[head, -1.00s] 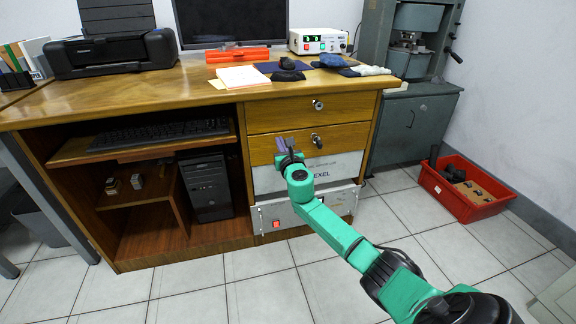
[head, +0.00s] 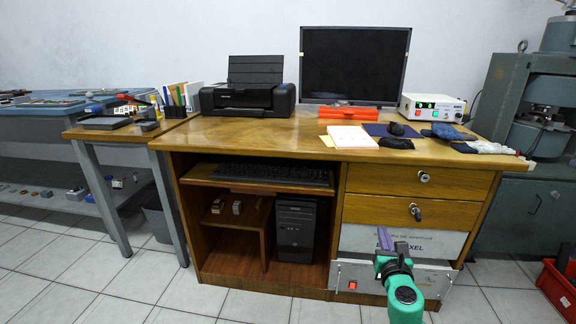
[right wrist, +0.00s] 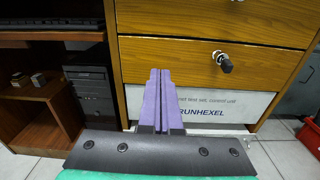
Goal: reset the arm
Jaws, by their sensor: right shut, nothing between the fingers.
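My right gripper (head: 384,238) shows low in the head view, in front of the desk's lower right side. Its purple fingers are shut together with nothing between them, which also shows in the right wrist view (right wrist: 160,98). The fingers are in front of the white panel (head: 440,242) below the drawers. They look apart from the desk, though the gap is hard to judge. My green right arm (head: 405,300) comes in from the bottom right. My left gripper is in no view.
A wooden desk (head: 255,131) bears a printer (head: 246,98), a monitor (head: 355,65) and a white device (head: 432,106). Knobs (head: 415,212) stick out from its drawers. A red crate (head: 557,288) is on the floor at right. A blue bench (head: 40,128) is at left. The floor in front is clear.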

